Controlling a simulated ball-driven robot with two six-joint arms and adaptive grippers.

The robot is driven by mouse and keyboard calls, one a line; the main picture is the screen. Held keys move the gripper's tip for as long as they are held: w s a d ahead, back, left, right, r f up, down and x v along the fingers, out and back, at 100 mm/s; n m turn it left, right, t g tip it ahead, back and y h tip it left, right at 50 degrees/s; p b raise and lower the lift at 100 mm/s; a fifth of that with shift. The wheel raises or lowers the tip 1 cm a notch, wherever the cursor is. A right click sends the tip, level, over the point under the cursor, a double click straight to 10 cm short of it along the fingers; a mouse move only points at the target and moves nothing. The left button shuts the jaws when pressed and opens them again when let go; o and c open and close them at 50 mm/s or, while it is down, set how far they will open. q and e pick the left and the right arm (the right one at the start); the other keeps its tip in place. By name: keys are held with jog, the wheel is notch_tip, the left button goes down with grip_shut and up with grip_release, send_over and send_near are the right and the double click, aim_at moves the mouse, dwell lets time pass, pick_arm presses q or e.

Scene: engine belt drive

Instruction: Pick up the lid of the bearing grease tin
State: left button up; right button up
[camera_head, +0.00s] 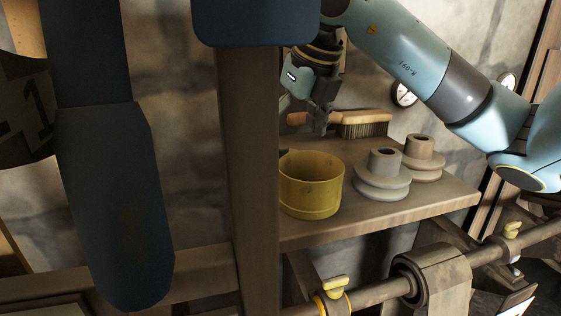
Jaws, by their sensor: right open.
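A yellow round tin (310,198), which looks like the bearing grease tin, stands upright on a wooden shelf (400,208), close to a wooden post. Its top is open and I see its inner wall. I cannot make out a separate lid in this view. My right gripper (318,130) hangs above and behind the tin, pointing down, apart from it and empty. It is open, though its fingers overlap from this angle. My left gripper is not in view.
Two spool-like pulleys (382,178) (423,160) stand right of the tin. A wooden brush (362,124) lies behind, near the right gripper. The post (252,180) rises left of the tin. The shelf's front right is clear.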

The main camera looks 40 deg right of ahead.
aim_at(282, 146)
jog(key=x, duration=0.4)
jog(key=shift+w+a+f, duration=0.1)
jog(key=shift+w+f, duration=0.05)
jog(key=shift+c, duration=1.5)
jog(key=c, duration=0.6)
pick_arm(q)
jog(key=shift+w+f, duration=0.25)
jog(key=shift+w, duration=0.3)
pick_arm(e)
jog(key=shift+o, duration=0.2)
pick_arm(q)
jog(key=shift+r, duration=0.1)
